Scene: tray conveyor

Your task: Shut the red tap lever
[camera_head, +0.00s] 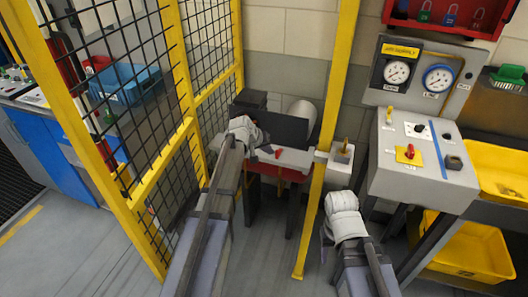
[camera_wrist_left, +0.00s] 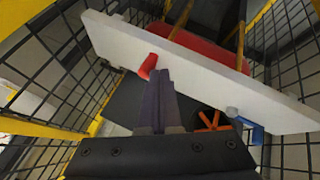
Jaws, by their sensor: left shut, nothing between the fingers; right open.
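The red tap lever (camera_wrist_left: 148,66) stands out from a pale bar (camera_wrist_left: 205,75) in the left wrist view. It tilts, with its upper end to the right. My left gripper (camera_wrist_left: 163,76) is shut and empty, its fingertips right beside the lever; I cannot tell whether they touch. In the head view a small red piece on the pale bar (camera_head: 292,157), right of my left wrist (camera_head: 243,130), looks like this lever. The left fingertips are hidden there. My right gripper (camera_head: 328,236) is low at the right, away from the bar; its fingers show poorly.
An orange handwheel (camera_wrist_left: 213,121) and a blue lever (camera_wrist_left: 250,130) sit near the bar. Yellow-framed mesh fencing (camera_head: 150,120) is on the left. A yellow post (camera_head: 330,110) stands between my arms. A control panel (camera_head: 425,180) with gauges is at right.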

